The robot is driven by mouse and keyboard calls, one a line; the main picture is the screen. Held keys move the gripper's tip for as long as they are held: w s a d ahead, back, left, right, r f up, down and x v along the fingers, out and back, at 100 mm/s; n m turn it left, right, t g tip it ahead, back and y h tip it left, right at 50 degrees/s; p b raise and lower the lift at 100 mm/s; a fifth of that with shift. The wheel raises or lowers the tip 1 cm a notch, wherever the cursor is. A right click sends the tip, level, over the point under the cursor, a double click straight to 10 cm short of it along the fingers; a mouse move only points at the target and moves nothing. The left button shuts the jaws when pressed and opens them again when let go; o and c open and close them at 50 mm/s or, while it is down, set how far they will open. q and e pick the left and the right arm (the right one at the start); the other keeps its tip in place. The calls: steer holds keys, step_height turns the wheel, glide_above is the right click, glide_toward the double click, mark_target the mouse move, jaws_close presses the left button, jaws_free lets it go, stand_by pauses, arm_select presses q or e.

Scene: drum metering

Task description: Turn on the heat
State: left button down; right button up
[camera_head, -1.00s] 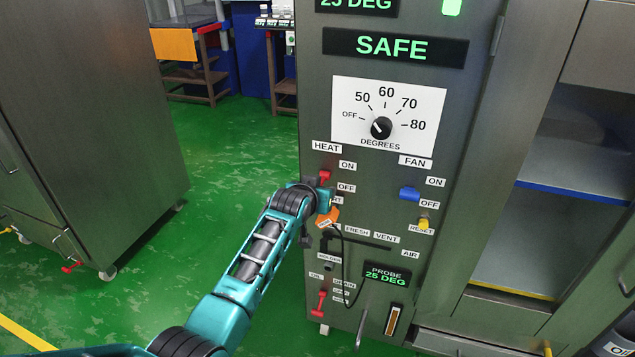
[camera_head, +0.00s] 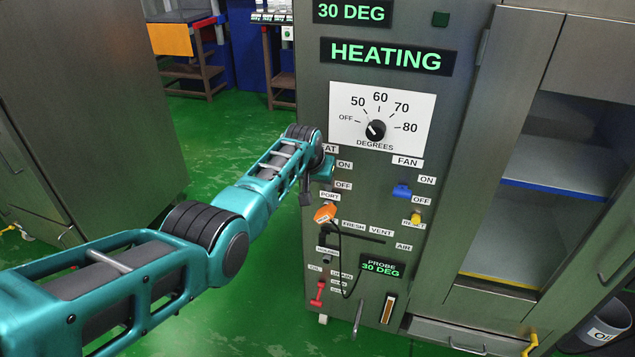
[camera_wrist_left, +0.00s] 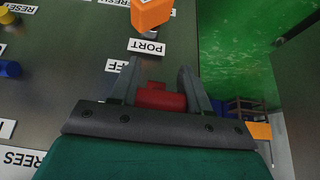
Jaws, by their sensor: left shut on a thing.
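The heat switch, a red lever (camera_wrist_left: 160,98), sits between the fingers of my left gripper (camera_wrist_left: 163,88) in the left wrist view. In the head view my left gripper (camera_head: 318,178) is at the panel beside the ON label (camera_head: 344,165), hiding the red lever and part of the HEAT label. It is shut on the lever. The status display (camera_head: 387,57) reads HEATING, and the upper display (camera_head: 352,12) reads 30 DEG. The degrees dial (camera_head: 376,130) points up-left, between OFF and 50. My right gripper is out of view.
The blue fan switch (camera_head: 402,191) and yellow reset button (camera_head: 416,218) are right of my gripper. An orange plug (camera_head: 325,213) with a black cable is at the port below. A lower red lever (camera_head: 318,291) is on the panel. Green floor lies open at left.

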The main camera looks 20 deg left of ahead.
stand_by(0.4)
arm_select(q)
steer(key=c, duration=0.6)
jaws_free()
steer(key=shift+r, duration=0.1)
steer(key=shift+s+r+p, duration=0.25)
steer(key=shift+r+p, duration=0.25)
steer(key=shift+p, duration=0.1)
steer(key=p+v, duration=0.1)
steer(key=v, duration=1)
steer(key=shift+s+r+p, duration=0.15)
steer(key=shift+r+p, duration=0.15)
